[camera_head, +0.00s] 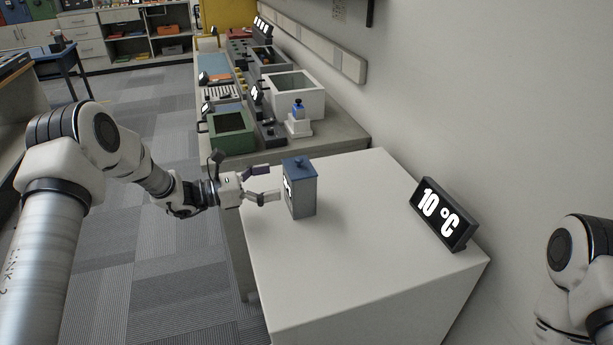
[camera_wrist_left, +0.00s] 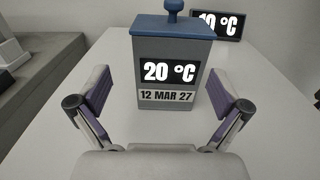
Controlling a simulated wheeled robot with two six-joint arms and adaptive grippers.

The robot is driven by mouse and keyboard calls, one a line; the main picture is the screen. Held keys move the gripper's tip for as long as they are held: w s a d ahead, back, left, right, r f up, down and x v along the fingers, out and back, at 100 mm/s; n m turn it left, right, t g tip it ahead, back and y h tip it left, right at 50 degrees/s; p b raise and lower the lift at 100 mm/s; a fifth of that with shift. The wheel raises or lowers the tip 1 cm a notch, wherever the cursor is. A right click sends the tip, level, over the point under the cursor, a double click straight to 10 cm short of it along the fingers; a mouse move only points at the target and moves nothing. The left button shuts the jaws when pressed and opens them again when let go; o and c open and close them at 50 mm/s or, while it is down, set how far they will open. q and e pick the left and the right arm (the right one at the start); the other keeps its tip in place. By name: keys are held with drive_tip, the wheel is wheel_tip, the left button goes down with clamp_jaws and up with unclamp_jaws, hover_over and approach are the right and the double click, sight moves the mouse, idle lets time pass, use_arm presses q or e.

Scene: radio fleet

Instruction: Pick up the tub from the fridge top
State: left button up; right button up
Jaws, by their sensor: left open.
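The tub (camera_head: 300,192) is a grey box with a blue lid and a small knob. It stands upright on the white fridge top (camera_head: 350,250), near its left edge. In the left wrist view the tub (camera_wrist_left: 172,90) is straight ahead, with a label reading "20 °C" and "12 MAR 27". My left gripper (camera_head: 268,182) is open beside the tub's left side. In the left wrist view its fingers (camera_wrist_left: 165,108) are spread to either side of the tub, with gaps between. My right gripper is out of view; only part of my right arm shows at the right edge.
A black "10 °C" sign (camera_head: 444,214) stands at the right rear of the fridge top, by the wall. Behind is a bench with a green bin (camera_head: 232,132), a white bin (camera_head: 293,95) and other gear. The fridge top's middle and front are clear.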

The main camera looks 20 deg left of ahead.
sight(288, 178)
use_arm(q)
drive_tip(key=d, duration=0.2)
drive_tip(key=d+r+p, duration=0.1)
drive_tip(key=d, duration=0.1)
drive_tip(key=shift+w+r, duration=0.2)
drive_tip(key=shift+w+d+f+p, duration=0.2)
drive_tip(key=shift+w+d+f, duration=0.05)
drive_tip(key=shift+w+d, duration=0.3)
drive_tip(key=shift+w+d+f+p, duration=0.2)
drive_tip(key=shift+w+d, duration=0.2)
drive_tip(key=shift+w, duration=0.15)
drive_tip(key=shift+w+d+f, duration=0.1)
drive_tip(key=shift+w+d, duration=0.1)
drive_tip(key=shift+w, duration=0.05)
drive_tip(key=shift+s, duration=0.15)
drive_tip(key=shift+s+r, duration=0.1)
drive_tip(key=shift+r, duration=0.1)
drive_tip(key=c, duration=1.1)
drive_tip(key=shift+o, duration=0.2)
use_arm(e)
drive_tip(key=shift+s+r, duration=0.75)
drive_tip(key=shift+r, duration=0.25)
